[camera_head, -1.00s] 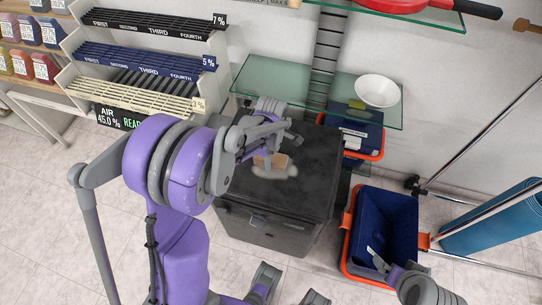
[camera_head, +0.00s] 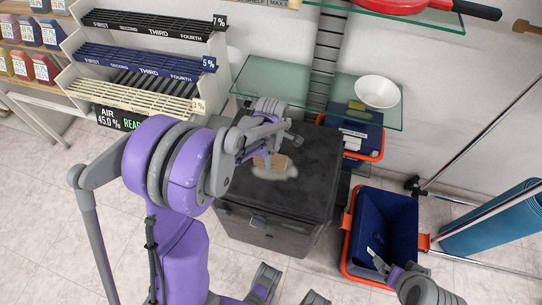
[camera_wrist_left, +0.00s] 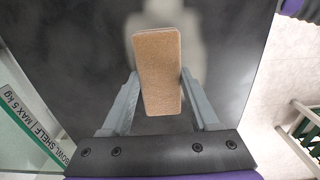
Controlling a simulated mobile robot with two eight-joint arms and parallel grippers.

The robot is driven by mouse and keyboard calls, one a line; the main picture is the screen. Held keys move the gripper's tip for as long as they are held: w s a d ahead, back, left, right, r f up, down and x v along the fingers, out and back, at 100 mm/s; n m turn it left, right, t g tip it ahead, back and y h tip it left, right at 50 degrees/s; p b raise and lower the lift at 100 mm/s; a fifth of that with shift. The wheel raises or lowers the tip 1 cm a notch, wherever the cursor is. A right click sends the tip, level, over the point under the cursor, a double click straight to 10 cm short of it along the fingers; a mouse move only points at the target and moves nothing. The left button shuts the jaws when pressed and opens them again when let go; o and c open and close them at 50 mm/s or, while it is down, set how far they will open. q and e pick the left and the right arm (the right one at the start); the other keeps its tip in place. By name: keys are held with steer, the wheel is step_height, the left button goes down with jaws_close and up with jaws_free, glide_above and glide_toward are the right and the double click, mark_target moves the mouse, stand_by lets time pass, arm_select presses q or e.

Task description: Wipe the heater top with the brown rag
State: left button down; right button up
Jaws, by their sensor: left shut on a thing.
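The heater (camera_head: 308,193) is a dark grey box on the floor in the middle of the head view. A pale smudge (camera_head: 289,173) shows on its top, beside the brown rag. The brown rag (camera_head: 279,161) looks like a small tan block. In the left wrist view the rag (camera_wrist_left: 158,70) sits between the two grey fingers. My left gripper (camera_wrist_left: 158,100) is shut on the rag, low over the heater top; whether the rag touches the surface is hard to tell. My right gripper (camera_head: 375,262) is at the blue bin's front edge; its jaw state is unclear.
A glass shelf (camera_head: 290,82) with a white bowl (camera_head: 377,91) overhangs the heater's back. A blue bin (camera_head: 388,225) with orange trim stands right of the heater. A slatted rack (camera_head: 140,60) is at the left. A rolled blue mat (camera_head: 495,220) is at the right.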

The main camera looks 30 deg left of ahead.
arm_select(q)
steer(key=shift+s+d, duration=0.15)
steer(key=shift+s, duration=0.45)
steer(key=shift+s+d, duration=0.15)
steer(key=shift+s, duration=0.45)
steer(key=shift+w+a+f+b, duration=0.1)
steer(key=shift+w+a+b, duration=0.05)
steer(key=shift+w, duration=0.45)
steer(key=shift+w+a+b, duration=0.1)
steer(key=shift+w+b, duration=0.05)
steer(key=shift+w, duration=0.4)
steer(key=shift+s+d, duration=0.25)
steer(key=shift+s, duration=0.9)
steer(key=shift+w+a, duration=0.15)
steer(key=shift+w, duration=0.5)
steer(key=shift+w+a, duration=0.15)
steer(key=shift+w, duration=0.45)
steer(key=shift+s+d, duration=0.15)
steer(key=shift+s, duration=0.45)
steer(key=shift+s+d, duration=0.15)
steer(key=shift+s, duration=0.45)
steer(key=shift+w+a, duration=0.15)
steer(key=shift+w, duration=0.45)
steer(key=shift+w+a, duration=0.15)
steer(key=shift+w, duration=0.45)
steer(key=shift+r, duration=0.25)
